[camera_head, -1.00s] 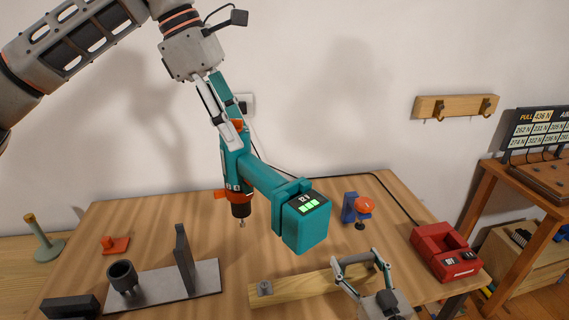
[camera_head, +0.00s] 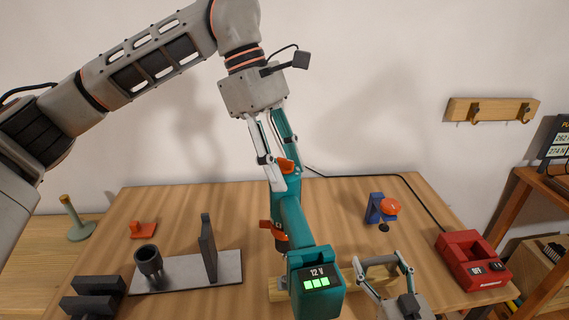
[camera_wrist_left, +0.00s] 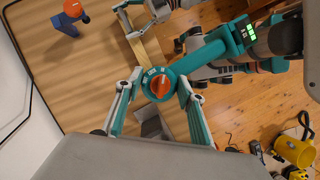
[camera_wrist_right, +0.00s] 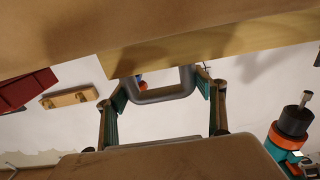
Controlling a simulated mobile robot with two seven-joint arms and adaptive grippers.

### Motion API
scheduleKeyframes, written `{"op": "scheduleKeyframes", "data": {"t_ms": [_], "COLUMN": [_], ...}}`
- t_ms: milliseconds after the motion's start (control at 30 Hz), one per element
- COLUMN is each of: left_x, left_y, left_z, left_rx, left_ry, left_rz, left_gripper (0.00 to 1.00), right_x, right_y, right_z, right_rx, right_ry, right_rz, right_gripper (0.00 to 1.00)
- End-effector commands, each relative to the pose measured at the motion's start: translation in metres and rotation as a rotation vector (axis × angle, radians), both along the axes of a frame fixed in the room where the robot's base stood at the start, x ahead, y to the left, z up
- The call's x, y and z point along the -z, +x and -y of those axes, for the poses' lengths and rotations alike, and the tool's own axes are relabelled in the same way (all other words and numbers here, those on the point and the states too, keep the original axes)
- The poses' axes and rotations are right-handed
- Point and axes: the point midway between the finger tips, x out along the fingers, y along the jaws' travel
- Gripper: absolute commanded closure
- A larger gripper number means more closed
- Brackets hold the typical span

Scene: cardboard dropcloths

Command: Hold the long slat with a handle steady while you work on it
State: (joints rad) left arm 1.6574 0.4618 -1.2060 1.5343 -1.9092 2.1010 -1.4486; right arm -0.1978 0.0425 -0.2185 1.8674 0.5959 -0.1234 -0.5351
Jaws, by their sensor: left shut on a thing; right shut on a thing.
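My left gripper (camera_head: 280,165) is shut on a teal cordless drill (camera_head: 291,215) with orange parts and a lit 12 V battery. The drill stands over the left part of the long wooden slat (camera_head: 277,291), and its tip is hidden. In the left wrist view the drill's orange top dial (camera_wrist_left: 158,85) sits between my fingers, with the slat (camera_wrist_left: 151,46) beyond. My right gripper (camera_head: 380,263) is at the slat's right part. In the right wrist view it is shut on the slat's grey handle (camera_wrist_right: 160,97), under the wood (camera_wrist_right: 225,48).
A grey plate (camera_head: 190,280) with a dark cup (camera_head: 148,262) and upright fin (camera_head: 208,248) lies left. A red charger (camera_head: 472,260) stands right. A blue clamp-like piece with an orange knob (camera_head: 390,207) stands behind the slat. The table's back middle is clear.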

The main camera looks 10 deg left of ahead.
Motion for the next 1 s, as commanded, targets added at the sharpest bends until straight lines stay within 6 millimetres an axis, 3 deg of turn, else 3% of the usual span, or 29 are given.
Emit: {"op": "scheduleKeyframes", "data": {"t_ms": [1000], "left_x": [0.057], "left_y": [-0.001], "left_z": [0.000], "left_rx": [0.000], "left_ry": [-0.003], "left_rz": [-0.001], "left_gripper": [0.91], "right_x": [-0.001], "right_y": [0.000], "right_z": [0.000], "right_rx": [0.000], "right_ry": [0.003], "right_rz": [0.001], "right_gripper": [0.62]}}
